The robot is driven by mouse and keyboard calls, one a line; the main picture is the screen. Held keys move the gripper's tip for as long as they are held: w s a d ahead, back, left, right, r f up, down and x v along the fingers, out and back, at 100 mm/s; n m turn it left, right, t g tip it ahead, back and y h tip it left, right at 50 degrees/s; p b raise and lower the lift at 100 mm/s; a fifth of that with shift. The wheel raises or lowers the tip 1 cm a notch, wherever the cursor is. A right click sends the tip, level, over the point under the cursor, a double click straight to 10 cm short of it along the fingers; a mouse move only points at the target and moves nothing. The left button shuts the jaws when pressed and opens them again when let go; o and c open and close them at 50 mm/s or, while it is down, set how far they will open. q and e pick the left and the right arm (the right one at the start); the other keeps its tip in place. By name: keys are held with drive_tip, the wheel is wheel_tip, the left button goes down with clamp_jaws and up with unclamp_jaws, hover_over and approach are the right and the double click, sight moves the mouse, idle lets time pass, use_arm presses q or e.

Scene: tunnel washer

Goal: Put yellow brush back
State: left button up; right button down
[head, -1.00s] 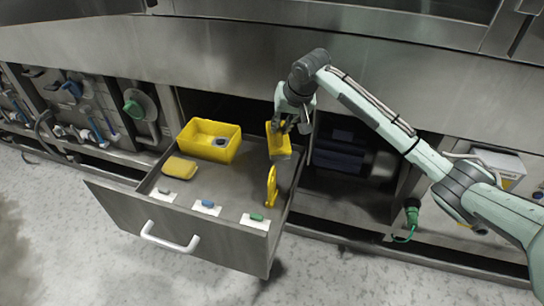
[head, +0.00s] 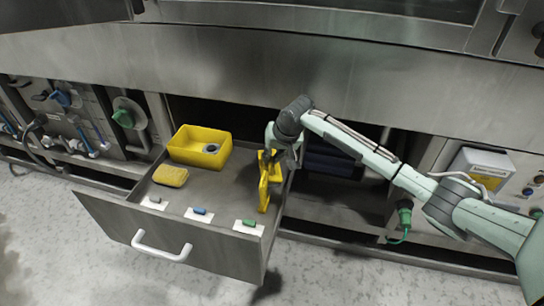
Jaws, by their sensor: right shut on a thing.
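My right gripper (head: 277,158) is shut on the yellow brush (head: 266,164), over the right rear part of the open drawer (head: 222,176). The fingers and arm hide part of the brush. I cannot tell whether the brush touches the drawer floor. Another yellow upright piece (head: 264,194) stands at the drawer's right side, just in front of the brush and overlapping it in the picture. My left gripper is not in view.
A yellow bin (head: 186,150) with a small grey item stands at the drawer's back left. A yellow sponge-like block (head: 170,176) lies left. Small grey, blue (head: 200,211) and green (head: 249,223) pieces lie on white cards at the front. The drawer's middle is clear.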

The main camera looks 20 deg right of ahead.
drive_tip(key=c, duration=2)
unclamp_jaws()
drive_tip(key=shift+f, duration=0.15)
drive_tip(key=o, duration=0.5)
drive_tip(key=shift+c, duration=0.2)
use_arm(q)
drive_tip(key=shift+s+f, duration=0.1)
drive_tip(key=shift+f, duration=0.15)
use_arm(e)
drive_tip(key=shift+r, duration=0.2)
drive_tip(key=v, duration=0.2)
drive_tip(key=shift+s+r, duration=0.1)
drive_tip(key=shift+r, duration=0.15)
use_arm(q)
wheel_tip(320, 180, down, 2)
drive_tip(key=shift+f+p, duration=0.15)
drive_tip(key=shift+p, duration=0.4)
use_arm(e)
drive_tip(key=a+v, duration=0.1)
drive_tip(key=v, duration=0.8)
drive_tip(key=shift+s+d+r, duration=0.15)
drive_tip(key=shift+d+r, duration=0.05)
drive_tip(key=shift+d, duration=0.35)
